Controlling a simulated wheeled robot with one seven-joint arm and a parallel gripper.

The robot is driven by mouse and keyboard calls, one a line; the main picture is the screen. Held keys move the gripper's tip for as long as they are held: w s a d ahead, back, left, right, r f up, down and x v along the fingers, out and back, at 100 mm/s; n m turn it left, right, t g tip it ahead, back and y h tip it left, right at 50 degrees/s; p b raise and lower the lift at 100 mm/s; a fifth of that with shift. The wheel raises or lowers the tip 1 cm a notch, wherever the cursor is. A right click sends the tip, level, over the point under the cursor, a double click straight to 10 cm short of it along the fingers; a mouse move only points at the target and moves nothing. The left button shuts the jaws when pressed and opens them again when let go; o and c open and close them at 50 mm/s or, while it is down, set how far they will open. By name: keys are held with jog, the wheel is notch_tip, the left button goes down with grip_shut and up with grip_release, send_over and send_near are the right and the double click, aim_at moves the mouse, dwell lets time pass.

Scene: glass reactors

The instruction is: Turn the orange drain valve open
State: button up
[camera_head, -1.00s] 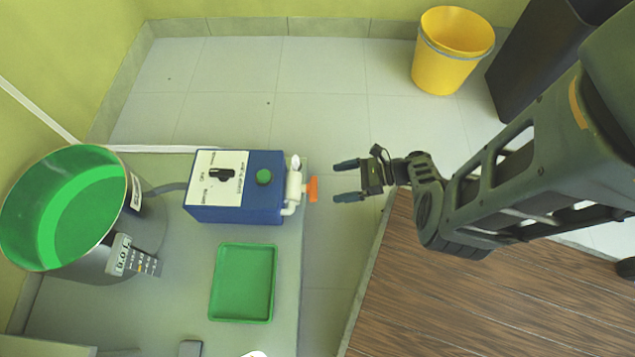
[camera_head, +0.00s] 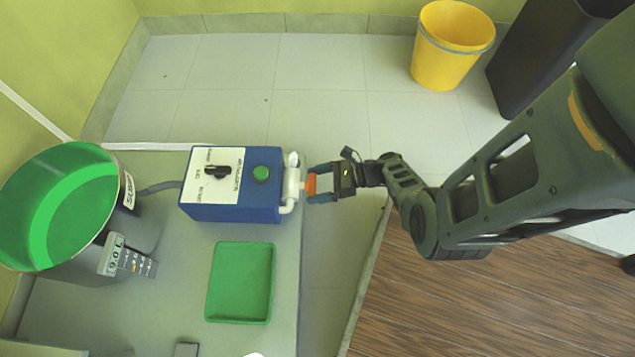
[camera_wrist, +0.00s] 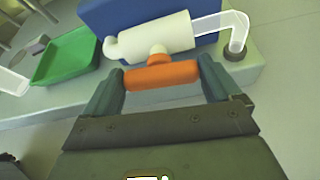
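The orange drain valve (camera_head: 311,184) is a short handle on the white pipe fitting (camera_head: 291,184) at the right side of the blue control box (camera_head: 232,212). My gripper (camera_head: 319,184) is at the valve, its fingers pointing left. In the wrist view the orange handle (camera_wrist: 162,76) lies crosswise between the two open fingers of my gripper (camera_wrist: 157,86). The left finger is close to one end of the handle, and a small gap shows at the right end. The white fitting (camera_wrist: 150,42) is just beyond the handle.
A green tray (camera_head: 240,283) lies on the grey bench in front of the box. A large metal pot with green inside (camera_head: 130,225) stands at the left. A yellow bucket (camera_head: 440,65) is on the floor at the back right.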

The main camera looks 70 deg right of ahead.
jog(key=c, duration=0.6)
jog(key=shift+a+n+h, duration=0.1)
jog(key=shift+n+h, duration=0.3)
jog(key=shift+n, duration=0.2)
jog(key=o, duration=0.8)
jog(key=p+v, duration=0.3)
jog(key=v, duration=0.4)
jog(key=shift+s, duration=0.35)
